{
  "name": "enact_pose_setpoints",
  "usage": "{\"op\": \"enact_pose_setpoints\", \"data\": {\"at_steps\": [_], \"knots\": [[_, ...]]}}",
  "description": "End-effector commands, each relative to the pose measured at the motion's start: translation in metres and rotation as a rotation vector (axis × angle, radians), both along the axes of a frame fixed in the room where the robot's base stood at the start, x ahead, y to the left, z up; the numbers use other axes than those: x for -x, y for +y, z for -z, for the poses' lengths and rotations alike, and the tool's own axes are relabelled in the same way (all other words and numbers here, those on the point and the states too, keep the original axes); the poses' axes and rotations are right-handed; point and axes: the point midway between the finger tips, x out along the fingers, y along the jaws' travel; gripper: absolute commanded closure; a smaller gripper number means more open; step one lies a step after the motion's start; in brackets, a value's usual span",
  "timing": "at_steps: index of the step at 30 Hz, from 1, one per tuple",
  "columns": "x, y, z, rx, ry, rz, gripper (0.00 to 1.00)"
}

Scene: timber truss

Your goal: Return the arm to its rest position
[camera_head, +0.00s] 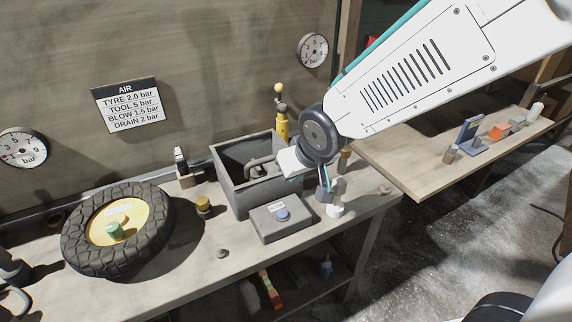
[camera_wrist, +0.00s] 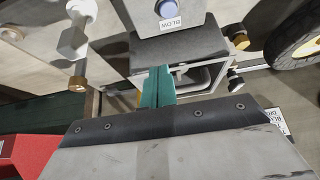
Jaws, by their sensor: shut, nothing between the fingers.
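My gripper shows in the wrist view as teal fingers (camera_wrist: 158,86) pressed together with nothing between them. In the head view my arm reaches in from the upper right. The gripper (camera_head: 297,179) is in front of the grey open bin (camera_head: 232,190), above the workbench (camera_head: 190,275), and partly hidden by my wrist. The grey box with a blue button (camera_head: 280,222) sits in front of the bin. In the wrist view this box (camera_wrist: 188,14) carries a BLOW label. I cannot tell how close the fingers are to the bin.
A tyre with a yellow hub (camera_head: 160,235) lies on the left of the bench. Small white and dark parts (camera_head: 335,211) stand right of the button box. A second table (camera_head: 430,172) is at right, with open floor in front.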

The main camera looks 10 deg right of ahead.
Motion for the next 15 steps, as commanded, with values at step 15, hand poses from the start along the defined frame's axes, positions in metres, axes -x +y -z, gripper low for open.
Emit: {"op": "enact_pose_setpoints", "data": {"at_steps": [15], "knots": [[0.041,-0.021,0.012,0.092,0.127,-0.021,1.0]]}}
